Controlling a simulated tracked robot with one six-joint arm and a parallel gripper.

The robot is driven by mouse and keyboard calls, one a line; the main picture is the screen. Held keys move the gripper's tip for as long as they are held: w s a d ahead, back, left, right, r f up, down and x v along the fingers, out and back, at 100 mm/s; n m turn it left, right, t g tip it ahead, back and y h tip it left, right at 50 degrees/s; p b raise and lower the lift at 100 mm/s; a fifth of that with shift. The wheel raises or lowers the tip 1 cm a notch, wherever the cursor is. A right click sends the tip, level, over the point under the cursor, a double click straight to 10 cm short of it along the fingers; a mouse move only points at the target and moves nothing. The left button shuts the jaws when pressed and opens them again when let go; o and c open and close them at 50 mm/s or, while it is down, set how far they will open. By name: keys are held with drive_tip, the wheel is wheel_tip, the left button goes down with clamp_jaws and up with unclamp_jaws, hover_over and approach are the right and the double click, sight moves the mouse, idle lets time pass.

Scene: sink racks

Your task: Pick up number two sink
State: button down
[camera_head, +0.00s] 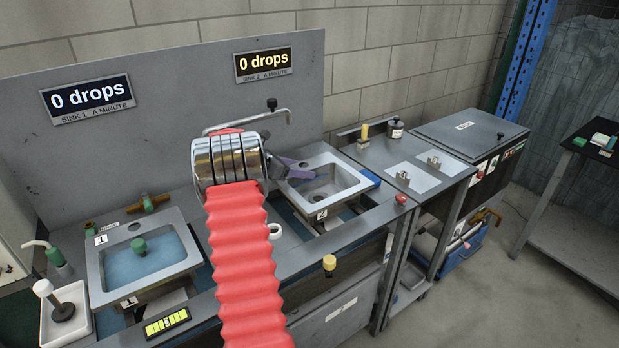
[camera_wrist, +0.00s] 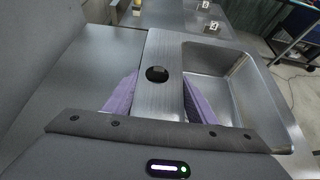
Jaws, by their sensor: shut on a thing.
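The number two sink (camera_head: 348,176) is a grey metal basin at the right half of the bench in the head view, with a plate marked 2 (camera_head: 321,215) at its front. In the wrist view its basin (camera_wrist: 222,75) lies to the right of a flat ledge with a round dark hole. My gripper (camera_head: 290,170) has purple fingers and is shut on the sink's ledge. In the wrist view the fingers (camera_wrist: 158,85) lie on either side of the ledge, with their tips hidden beside it. I cannot tell whether the sink is clear of its rack.
The number one sink (camera_head: 143,262) holds blue water and a green plug at the left. A tap (camera_head: 262,118) stands behind my arm. Two display signs hang on the grey back panel (camera_head: 165,110). A side counter (camera_head: 415,165) stands right of the number two sink.

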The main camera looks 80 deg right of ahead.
wheel_tip(320, 180, up, 10)
drive_tip(key=shift+r, duration=0.15)
idle(0.5)
drive_tip(key=shift+s, duration=0.1)
idle(0.5)
